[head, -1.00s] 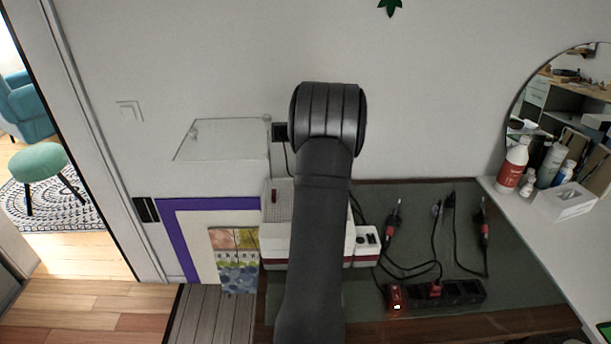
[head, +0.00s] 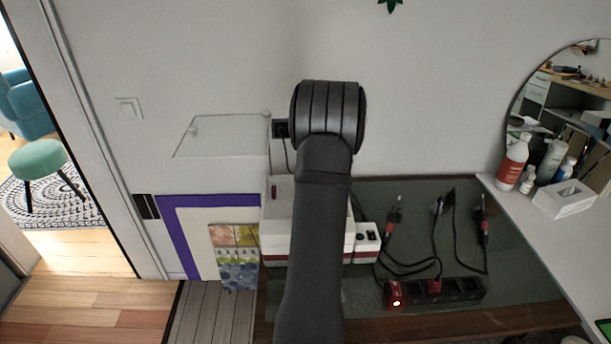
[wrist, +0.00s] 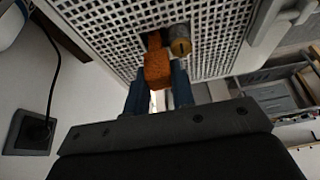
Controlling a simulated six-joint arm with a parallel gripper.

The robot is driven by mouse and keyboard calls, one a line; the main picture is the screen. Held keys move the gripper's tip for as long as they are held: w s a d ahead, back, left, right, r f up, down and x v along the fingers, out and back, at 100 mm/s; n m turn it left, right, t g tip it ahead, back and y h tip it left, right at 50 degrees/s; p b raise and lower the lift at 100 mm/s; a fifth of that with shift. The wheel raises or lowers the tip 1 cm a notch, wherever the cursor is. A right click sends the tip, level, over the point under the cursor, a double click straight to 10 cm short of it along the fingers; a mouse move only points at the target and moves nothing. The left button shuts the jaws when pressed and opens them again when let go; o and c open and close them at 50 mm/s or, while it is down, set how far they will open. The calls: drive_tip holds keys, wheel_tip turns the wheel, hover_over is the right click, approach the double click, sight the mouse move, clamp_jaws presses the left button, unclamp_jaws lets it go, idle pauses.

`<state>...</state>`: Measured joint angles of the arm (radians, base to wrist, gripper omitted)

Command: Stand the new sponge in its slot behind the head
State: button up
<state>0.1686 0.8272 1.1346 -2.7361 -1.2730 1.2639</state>
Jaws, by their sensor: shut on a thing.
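In the wrist view my gripper (wrist: 160,98) is shut on an orange-brown sponge (wrist: 158,68). The sponge is at a dark opening (wrist: 154,40) in a white perforated panel (wrist: 105,30); I cannot tell how far it reaches in. Just right of the sponge is a round brass-coloured end on a grey cylinder (wrist: 180,45), perhaps the head. In the head view my arm hides the gripper and sponge. A white machine with a red stripe (head: 279,225) stands partly behind my arm.
A power strip (head: 455,290) and soldering-iron-like tools with black cables (head: 395,215) lie right on the dark green mat (head: 520,255). A clear shelf (head: 225,137) juts from the wall at left. Bottles (head: 513,163) and a white box (head: 564,199) stand far right.

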drive_tip(key=shift+f, duration=0.25)
drive_tip(key=o, duration=1)
drive_tip(key=shift+r, duration=0.15)
drive_tip(key=shift+r, duration=3.4)
drive_tip(key=shift+f, duration=0.1)
drive_tip(key=shift+f, duration=3.2)
drive_tip(key=shift+r, duration=0.1)
